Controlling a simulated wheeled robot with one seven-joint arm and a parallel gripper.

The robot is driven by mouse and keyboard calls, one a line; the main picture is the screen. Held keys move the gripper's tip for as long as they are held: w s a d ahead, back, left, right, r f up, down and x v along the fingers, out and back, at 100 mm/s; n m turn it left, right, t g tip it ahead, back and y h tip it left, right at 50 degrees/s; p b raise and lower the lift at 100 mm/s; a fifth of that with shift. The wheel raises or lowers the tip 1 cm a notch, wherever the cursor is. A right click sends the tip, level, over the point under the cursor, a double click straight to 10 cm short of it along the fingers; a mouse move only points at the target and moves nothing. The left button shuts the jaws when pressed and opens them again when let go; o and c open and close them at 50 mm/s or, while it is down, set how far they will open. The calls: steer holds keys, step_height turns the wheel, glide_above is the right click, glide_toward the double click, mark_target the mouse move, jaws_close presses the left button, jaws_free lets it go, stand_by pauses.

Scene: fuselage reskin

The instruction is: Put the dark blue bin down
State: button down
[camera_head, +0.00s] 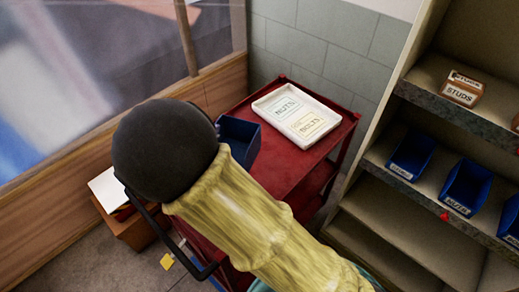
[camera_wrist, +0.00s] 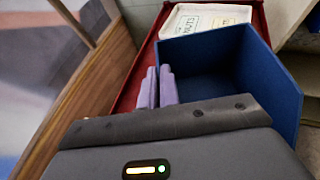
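The dark blue bin (camera_head: 240,138) shows in the head view at the left side of the red cart top (camera_head: 285,165), partly hidden behind my dark wrist. In the wrist view the bin (camera_wrist: 235,70) looks empty and fills the right side. My gripper (camera_wrist: 158,88) has its two lavender fingers close together at the bin's left wall, shut on that wall. My fingers are hidden in the head view. I cannot tell whether the bin's bottom touches the cart.
A white tray (camera_head: 321,127) with NUTS and BOLTS labels lies on the cart's back part. Shelves at the right hold several blue bins (camera_head: 466,186) and a STUDS box (camera_head: 462,88). A wood-framed window wall (camera_head: 60,215) stands at the left. A brown box (camera_head: 136,232) is on the floor.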

steer(key=shift+f, duration=0.35)
steer(key=f, duration=0.6)
steer(key=shift+w+d+f, duration=0.1)
steer(key=shift+w, duration=0.15)
steer(key=shift+s, duration=0.2)
steer(key=shift+f, duration=0.35)
step_height(320, 180, down, 3)
steer(key=shift+s+r+p, duration=0.1)
steer(key=shift+p, duration=0.3)
steer(key=shift+f, duration=0.2)
